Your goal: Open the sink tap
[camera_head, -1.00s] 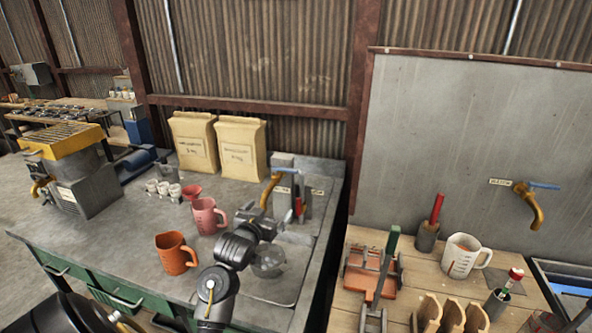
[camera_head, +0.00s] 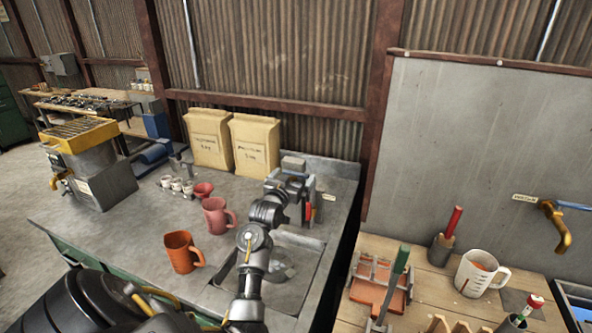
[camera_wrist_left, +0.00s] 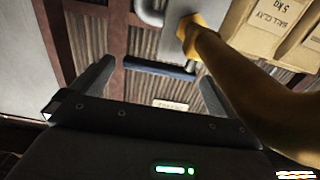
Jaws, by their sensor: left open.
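The sink tap's blue lever (camera_wrist_left: 160,68) shows in the left wrist view as a bar between my fingers, near tip height. I cannot tell whether it lies between the jaws or just beyond them. The tap's brass spout (camera_wrist_left: 235,75) curves down the right of that view, beside the right finger. My left gripper (camera_head: 293,192) is open and empty at the tap in the head view, where the arm hides most of the tap. The sink (camera_head: 283,296) lies below my forearm with a clear bowl in it. My right gripper is out of view.
An orange jug (camera_head: 180,252) and a pink jug (camera_head: 214,215) stand left of my arm. Two paper bags (camera_head: 255,146) stand behind. Another tap (camera_head: 555,228) is on the grey board at right. A wooden bench (camera_head: 430,285) holds tools and a white jug.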

